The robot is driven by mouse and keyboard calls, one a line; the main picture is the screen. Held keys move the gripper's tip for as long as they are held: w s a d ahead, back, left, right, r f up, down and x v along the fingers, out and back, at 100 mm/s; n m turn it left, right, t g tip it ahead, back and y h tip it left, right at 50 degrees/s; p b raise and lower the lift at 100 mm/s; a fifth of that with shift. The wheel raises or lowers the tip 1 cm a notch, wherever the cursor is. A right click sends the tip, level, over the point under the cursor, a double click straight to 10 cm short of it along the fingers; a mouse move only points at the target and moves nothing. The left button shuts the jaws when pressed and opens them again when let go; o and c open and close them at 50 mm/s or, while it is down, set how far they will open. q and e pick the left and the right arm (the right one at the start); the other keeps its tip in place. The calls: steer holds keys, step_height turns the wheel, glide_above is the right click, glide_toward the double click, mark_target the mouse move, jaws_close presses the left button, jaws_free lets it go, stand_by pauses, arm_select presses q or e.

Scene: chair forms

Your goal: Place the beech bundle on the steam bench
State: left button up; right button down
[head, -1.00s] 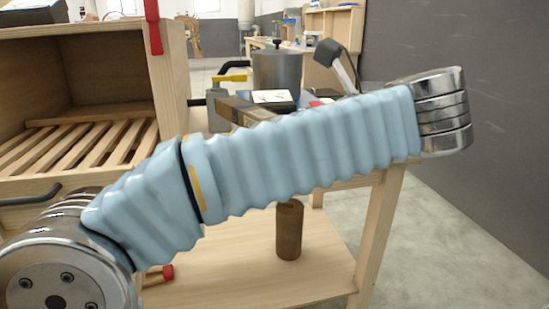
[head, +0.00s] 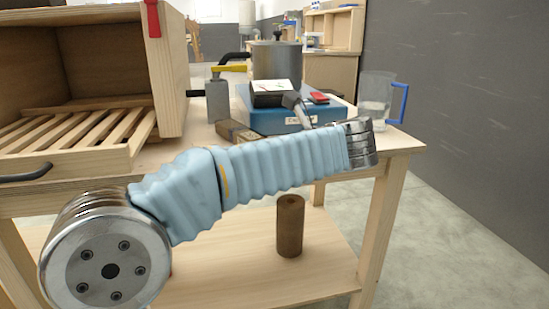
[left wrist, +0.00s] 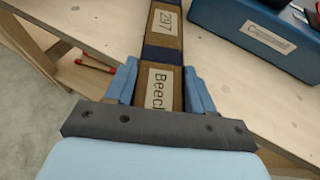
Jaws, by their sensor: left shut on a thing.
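The beech bundle (left wrist: 160,75) is a brown wooden stick with a dark blue band and paper labels reading "297" and "Beech" in the left wrist view. My left gripper (left wrist: 163,88) is shut on it, with blue fingers on both sides. In the head view part of the bundle (head: 240,134) shows behind my blue-sleeved arm, which hides the gripper. The bundle is over the pale wooden top of the steam bench (head: 403,143), left of a blue case. I cannot tell whether it touches the top. My right gripper is not in view.
The blue case (head: 272,121) carries a dark box and a red item. A metal pot (head: 277,60), a clear jug (head: 377,98) and a wooden box with slats (head: 85,130) stand on the bench. A brown cylinder (head: 290,225) stands on the lower shelf. A grey wall is right.

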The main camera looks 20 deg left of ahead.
arm_select(q)
steer(key=shift+f, duration=0.2)
steer(key=o, duration=1.3)
steer(key=shift+d+r, duration=0.1)
steer(key=shift+r, duration=0.1)
steer(key=p+v, duration=0.2)
steer(key=v, duration=1)
steer(key=shift+p, duration=0.3)
steer(key=shift+f, duration=0.1)
